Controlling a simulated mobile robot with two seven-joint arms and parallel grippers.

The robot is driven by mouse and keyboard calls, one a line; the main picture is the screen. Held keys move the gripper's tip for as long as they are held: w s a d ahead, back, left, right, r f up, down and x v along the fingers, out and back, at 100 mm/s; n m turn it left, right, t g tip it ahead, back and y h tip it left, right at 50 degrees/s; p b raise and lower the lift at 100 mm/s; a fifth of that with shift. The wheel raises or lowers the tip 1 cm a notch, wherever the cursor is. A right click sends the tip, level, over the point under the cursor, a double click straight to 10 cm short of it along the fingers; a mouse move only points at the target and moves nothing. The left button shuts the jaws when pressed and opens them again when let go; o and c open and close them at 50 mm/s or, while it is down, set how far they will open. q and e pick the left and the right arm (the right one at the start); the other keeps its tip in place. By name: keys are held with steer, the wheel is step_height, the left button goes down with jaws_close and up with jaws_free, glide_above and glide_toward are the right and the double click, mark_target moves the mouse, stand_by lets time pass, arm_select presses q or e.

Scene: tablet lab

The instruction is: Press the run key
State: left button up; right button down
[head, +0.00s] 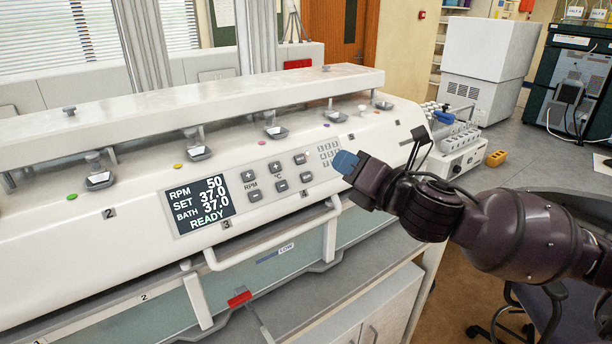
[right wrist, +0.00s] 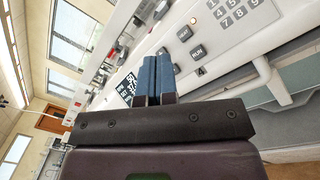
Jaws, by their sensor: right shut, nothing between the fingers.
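The run key (right wrist: 197,52) is a grey key marked RUN in the right wrist view, just right of my fingertips. In the head view it appears to be the lower key (head: 306,177) at the right of the panel's key group; its label is too small to read there. Another grey key (right wrist: 184,33) sits above it. My right gripper (head: 345,162) is shut and empty, its blue fingertips pointing at the panel, right of the key and near the number pad. The blue fingers also show in the right wrist view (right wrist: 157,75). Contact with the panel cannot be told. My left gripper is not in view.
The display (head: 201,206) reads RPM 50, SET 37.0, BATH 37.0, READY. RPM and °C plus and minus keys lie left of the run key; a number pad (head: 328,153) lies to its right. A white handle bar (head: 270,243) juts out below the panel.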

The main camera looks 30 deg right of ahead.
mark_target(306, 177)
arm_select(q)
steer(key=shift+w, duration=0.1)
arm_select(e)
steer(key=shift+w, duration=0.15)
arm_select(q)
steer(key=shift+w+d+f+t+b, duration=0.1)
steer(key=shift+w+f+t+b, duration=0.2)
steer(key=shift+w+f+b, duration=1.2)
arm_select(e)
steer(key=shift+w+a+f+b, duration=0.1)
steer(key=shift+w+f+b, duration=0.1)
steer(key=shift+w+f, duration=0.85)
steer(key=shift+w+a+f+b, duration=0.15)
steer(key=shift+w+f, duration=0.5)
steer(key=shift+w, duration=0.7)
steer(key=shift+w+a+f+b, duration=0.1)
steer(key=shift+w+f+b, duration=0.1)
steer(key=shift+w+f, duration=0.85)
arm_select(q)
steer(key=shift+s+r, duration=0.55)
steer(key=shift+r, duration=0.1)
arm_select(e)
steer(key=shift+w+r, duration=0.15)
steer(key=shift+r, duration=0.05)
steer(key=shift+w, duration=0.1)
steer(key=shift+w+f, duration=0.2)
steer(key=shift+w, duration=0.05)
